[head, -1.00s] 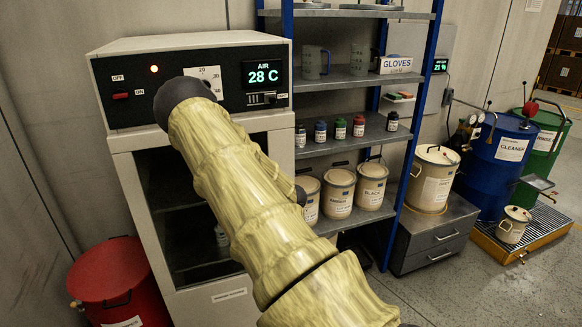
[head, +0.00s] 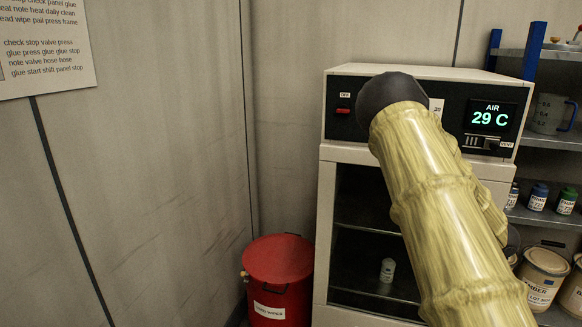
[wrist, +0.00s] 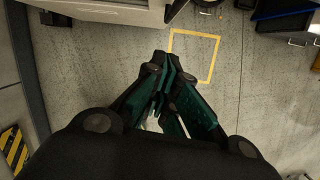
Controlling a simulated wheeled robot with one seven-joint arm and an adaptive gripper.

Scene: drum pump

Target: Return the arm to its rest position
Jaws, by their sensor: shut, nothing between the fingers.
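My gripper (wrist: 165,78) shows in the wrist view with its dark green fingers drawn together, shut and empty, above the grey floor. It is not visible in the head view. There my arm, in a yellowish sleeve with a dark rounded joint, crosses in front of the oven cabinet (head: 335,200). The cabinet's display (head: 489,118) reads AIR 29 C, and its glass door is closed with a small container (head: 388,270) behind it. My arm hides part of the control panel and of the door.
A red lidded bin (head: 279,275) stands left of the cabinet. A shelf (head: 550,219) with jars and pails is at the right. A sign (head: 45,45) hangs on the left wall. In the wrist view, a yellow floor outline (wrist: 214,62) surrounds bare floor.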

